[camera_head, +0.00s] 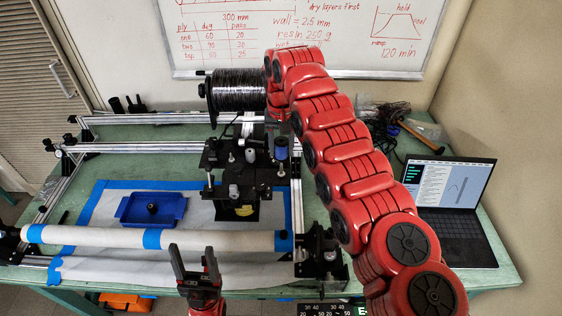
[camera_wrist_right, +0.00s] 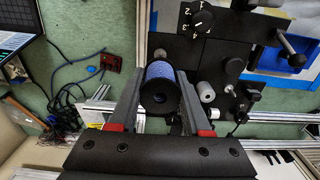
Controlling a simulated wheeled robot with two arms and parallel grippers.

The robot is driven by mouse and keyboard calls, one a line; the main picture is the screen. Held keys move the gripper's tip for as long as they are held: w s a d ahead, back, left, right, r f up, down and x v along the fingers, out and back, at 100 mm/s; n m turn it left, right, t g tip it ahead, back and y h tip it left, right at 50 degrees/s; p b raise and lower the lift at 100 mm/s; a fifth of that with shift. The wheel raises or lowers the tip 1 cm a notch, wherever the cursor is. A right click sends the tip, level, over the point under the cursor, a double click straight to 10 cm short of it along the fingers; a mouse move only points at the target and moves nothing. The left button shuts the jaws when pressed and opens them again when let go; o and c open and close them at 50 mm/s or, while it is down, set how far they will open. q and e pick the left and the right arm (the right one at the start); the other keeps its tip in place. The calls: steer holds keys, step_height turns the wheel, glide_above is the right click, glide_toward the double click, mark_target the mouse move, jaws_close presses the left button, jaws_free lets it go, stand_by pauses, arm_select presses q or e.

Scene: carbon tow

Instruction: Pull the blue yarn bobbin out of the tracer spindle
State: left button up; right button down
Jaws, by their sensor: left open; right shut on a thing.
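The blue yarn bobbin (camera_head: 281,153) stands upright at the right side of the black winding carriage (camera_head: 238,158). In the right wrist view the bobbin (camera_wrist_right: 163,72) shows blue yarn and a dark end, between the two fingers of my right gripper (camera_wrist_right: 162,80). That gripper is shut on it. A metal tip shows just beyond the bobbin; the tracer spindle is mostly hidden, and I cannot tell how far the bobbin sits on it. My left gripper (camera_head: 194,264) is open and empty, in front of the long white tube (camera_head: 105,237).
A big black tow spool (camera_head: 236,90) stands behind the carriage. A laptop (camera_head: 450,195) and a hammer (camera_head: 420,136) lie to the right. My red right arm crosses the right half.

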mark_target(281, 139)
steer(key=shift+a+r, duration=0.15)
steer(key=shift+r, duration=0.6)
steer(key=shift+r+p, duration=0.55)
steer(key=shift+r, duration=0.3)
steer(key=shift+r+p, duration=1.35)
steer(key=shift+r, duration=0.15)
step_height(281, 139, up, 3)
steer(key=p, duration=0.3)
